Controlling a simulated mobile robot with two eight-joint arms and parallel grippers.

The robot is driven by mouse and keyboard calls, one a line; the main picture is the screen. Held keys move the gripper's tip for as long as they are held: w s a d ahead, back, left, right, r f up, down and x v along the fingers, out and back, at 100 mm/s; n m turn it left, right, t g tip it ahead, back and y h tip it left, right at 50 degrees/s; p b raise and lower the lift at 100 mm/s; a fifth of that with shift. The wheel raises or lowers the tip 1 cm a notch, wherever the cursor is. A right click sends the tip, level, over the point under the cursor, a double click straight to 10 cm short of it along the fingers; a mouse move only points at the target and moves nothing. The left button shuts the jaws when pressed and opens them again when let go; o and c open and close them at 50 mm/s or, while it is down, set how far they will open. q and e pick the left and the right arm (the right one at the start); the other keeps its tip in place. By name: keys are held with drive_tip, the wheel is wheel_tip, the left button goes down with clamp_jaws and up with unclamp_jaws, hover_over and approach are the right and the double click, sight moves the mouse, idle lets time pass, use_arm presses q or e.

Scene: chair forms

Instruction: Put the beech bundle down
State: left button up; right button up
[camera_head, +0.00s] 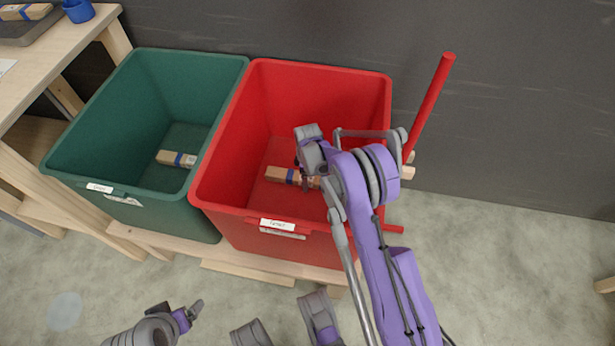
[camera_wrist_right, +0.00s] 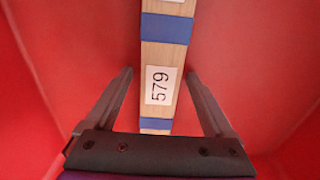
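The beech bundle (camera_head: 281,175), a pale wooden block with blue bands, is low inside the red crate (camera_head: 215,205), seemingly on its floor. My right gripper (camera_head: 309,182) reaches down into this crate at the bundle's right end. In the right wrist view the bundle (camera_wrist_right: 163,60) shows a white label reading 579. The fingers of my right gripper (camera_wrist_right: 160,75) are spread on either side of it, with a narrow gap at each side. My left gripper (camera_head: 192,312) is at the bottom edge, away from the crates; its finger opening is unclear.
A green crate (camera_head: 62,172) stands left of the red one and holds another banded bundle (camera_head: 175,158). Both stand on a low wooden stand (camera_head: 265,273). A wooden table (camera_head: 65,45) at upper left carries a blue cup (camera_head: 78,10) and a bundle (camera_head: 25,12). A red post (camera_head: 430,105) rises behind the red crate's right side.

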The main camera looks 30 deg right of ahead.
drive_tip(key=shift+r, duration=0.1)
drive_tip(key=shift+r, duration=0.25)
wheel_tip(320, 180, up, 12)
drive_tip(key=p, duration=0.3)
drive_tip(key=shift+f, duration=0.15)
